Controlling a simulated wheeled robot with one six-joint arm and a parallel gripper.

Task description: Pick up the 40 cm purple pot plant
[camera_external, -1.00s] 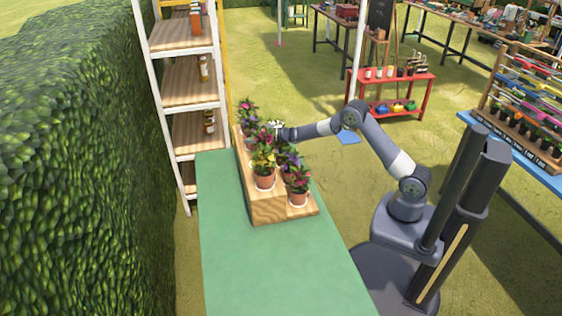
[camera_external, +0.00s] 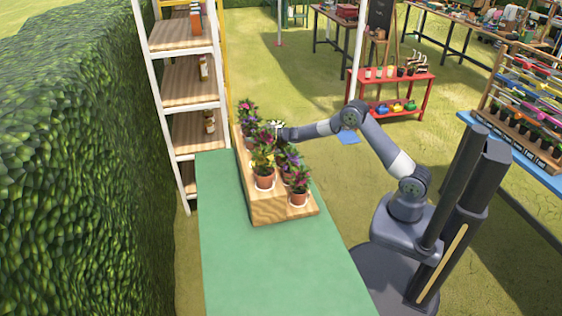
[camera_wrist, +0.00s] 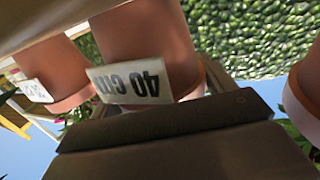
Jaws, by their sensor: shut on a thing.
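In the wrist view, which is upside down, a terracotta pot (camera_wrist: 150,45) with a white "40 cm" label (camera_wrist: 132,82) is right at my gripper (camera_wrist: 165,120). The dark gripper crosses below the label, and my gripper is shut on this pot. Its flowers are out of that view, so their colour cannot be told there. In the external view my gripper (camera_external: 277,131) reaches in from the right among the potted plants, partly hidden by foliage. A plant with purple flowers (camera_external: 290,158) stands just below it in the picture.
The wooden stepped stand (camera_external: 268,209) holds several flowering pots close together on the green table (camera_external: 230,260). Other pots flank the held one in the wrist view (camera_wrist: 48,70). A shelf rack (camera_external: 195,130) and hedge (camera_external: 80,150) are at left. The table's front is clear.

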